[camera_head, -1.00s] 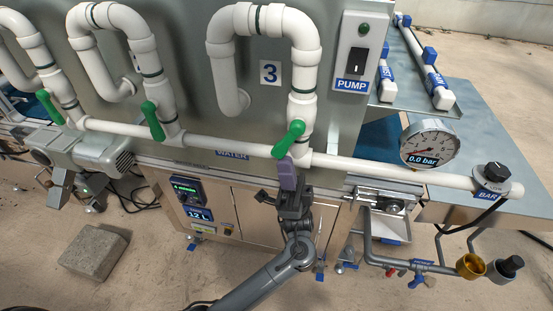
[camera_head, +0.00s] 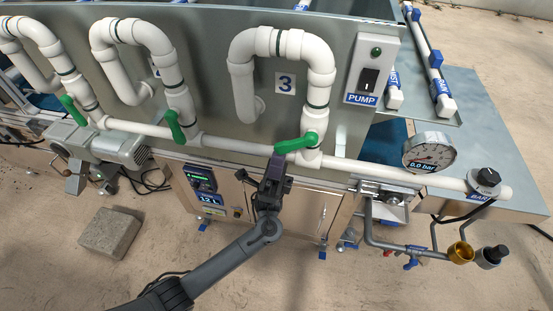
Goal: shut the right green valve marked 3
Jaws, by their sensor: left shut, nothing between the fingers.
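The right green valve handle (camera_head: 296,144) sits on the white pipe below the plate marked 3 (camera_head: 285,83). It lies nearly level, along the white horizontal pipe, its free end pointing left. My left gripper (camera_head: 277,160) is shut and empty, its fingertips just below the handle's left end. Whether they touch it I cannot tell. My right gripper is not in view.
Two other green valve handles, the middle one (camera_head: 175,126) and the left one (camera_head: 73,111), stand steeply on their pipes. The pump switch box (camera_head: 371,72) is at upper right, the pressure gauge (camera_head: 428,152) at right. A grey block (camera_head: 110,232) lies on the floor.

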